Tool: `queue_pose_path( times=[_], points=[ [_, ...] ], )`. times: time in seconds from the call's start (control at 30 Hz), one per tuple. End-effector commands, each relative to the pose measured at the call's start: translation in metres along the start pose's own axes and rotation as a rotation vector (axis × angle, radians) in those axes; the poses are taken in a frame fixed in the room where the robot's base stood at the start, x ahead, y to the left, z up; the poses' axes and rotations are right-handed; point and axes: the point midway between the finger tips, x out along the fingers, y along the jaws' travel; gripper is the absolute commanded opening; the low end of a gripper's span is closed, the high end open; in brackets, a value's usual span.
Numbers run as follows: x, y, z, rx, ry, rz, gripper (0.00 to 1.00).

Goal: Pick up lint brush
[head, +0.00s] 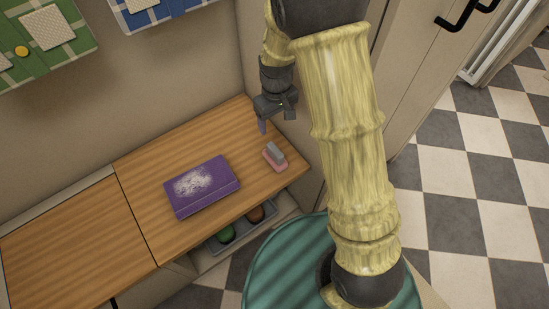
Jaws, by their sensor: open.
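A small brush with a grey top and a pink base, which looks like the lint brush (275,157), lies on the wooden counter near its right end. My gripper (263,127) hangs above the counter, behind the brush and slightly left of it in the picture. It points down, is open and holds nothing. A gap shows between gripper and brush. The fingers are small here and partly overlap.
A purple box or book (202,187) with a white pattern lies left of the brush on the wooden counter (85,222). An open drawer below holds a grey tray (243,231) with green and brown items. A cabinet (398,70) stands to the right.

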Motion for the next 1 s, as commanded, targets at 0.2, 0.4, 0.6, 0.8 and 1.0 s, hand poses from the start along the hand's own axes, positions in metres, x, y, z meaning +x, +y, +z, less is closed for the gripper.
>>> queue_pose_path(
  times=[0.2,0.4,0.6,0.8,1.0],
  points=[
    [0.009,-0.001,-0.003,-0.013,-0.005,-0.001,0.71],
    [0.01,-0.001,-0.003,-0.012,-0.005,-0.001,0.71],
    [0.03,-0.001,-0.002,-0.012,-0.008,-0.001,0.71],
    [0.066,-0.001,-0.002,-0.012,-0.009,-0.001,0.71],
    [0.102,-0.002,-0.002,-0.014,-0.007,-0.001,0.71]
  ],
)
